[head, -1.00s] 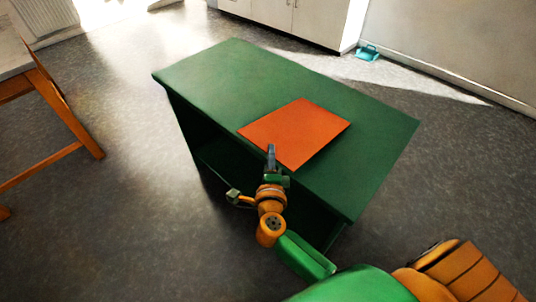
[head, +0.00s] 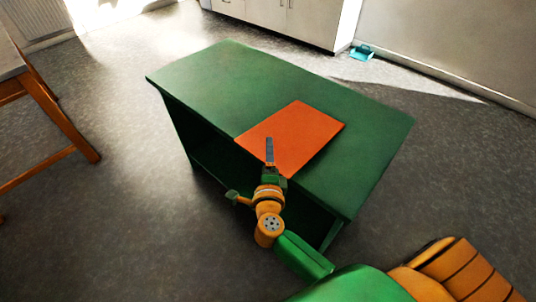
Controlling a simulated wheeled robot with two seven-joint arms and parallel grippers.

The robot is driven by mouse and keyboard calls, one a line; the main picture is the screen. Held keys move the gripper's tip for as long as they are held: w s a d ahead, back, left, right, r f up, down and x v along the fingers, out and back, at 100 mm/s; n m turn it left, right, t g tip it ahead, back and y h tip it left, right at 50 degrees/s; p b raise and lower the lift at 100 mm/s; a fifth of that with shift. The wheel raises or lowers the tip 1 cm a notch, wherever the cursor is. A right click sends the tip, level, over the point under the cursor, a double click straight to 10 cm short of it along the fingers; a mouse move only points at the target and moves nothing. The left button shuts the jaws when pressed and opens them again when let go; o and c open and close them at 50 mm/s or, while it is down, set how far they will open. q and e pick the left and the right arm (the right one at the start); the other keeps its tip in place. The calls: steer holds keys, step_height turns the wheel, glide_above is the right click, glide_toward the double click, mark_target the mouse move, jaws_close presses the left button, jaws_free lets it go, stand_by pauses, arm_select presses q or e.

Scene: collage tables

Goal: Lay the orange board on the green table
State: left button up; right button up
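The green table (head: 215,75) stands in the middle of the head view. The orange board (head: 305,130) is flat over the front part of its top. The board's near edge looks about level with the table's front edge; whether its underside touches the top all over is hard to see. My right gripper (head: 269,150) is at that near edge, with one dark finger showing over the board. The other finger is hidden, so I cannot see whether they are apart or closed on the board. My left gripper is out of view.
A wooden-legged table (head: 48,105) stands at the left. White cabinets (head: 310,20) line the back, with a small teal dustpan-like object (head: 362,52) on the floor beside them. The green table's left and right parts are bare.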

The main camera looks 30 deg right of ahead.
steer(key=shift+o, duration=0.7)
steer(key=shift+f, duration=0.1)
steer(key=shift+s+a+f+b, duration=0.1)
steer(key=shift+s+f+b, duration=0.05)
steer(key=shift+f+b, duration=1.25)
steer(key=shift+f, duration=0.1)
steer(key=s+a, duration=0.3)
steer(key=a, duration=0.5)
steer(key=shift+a, duration=0.15)
steer(key=shift+s, duration=0.1)
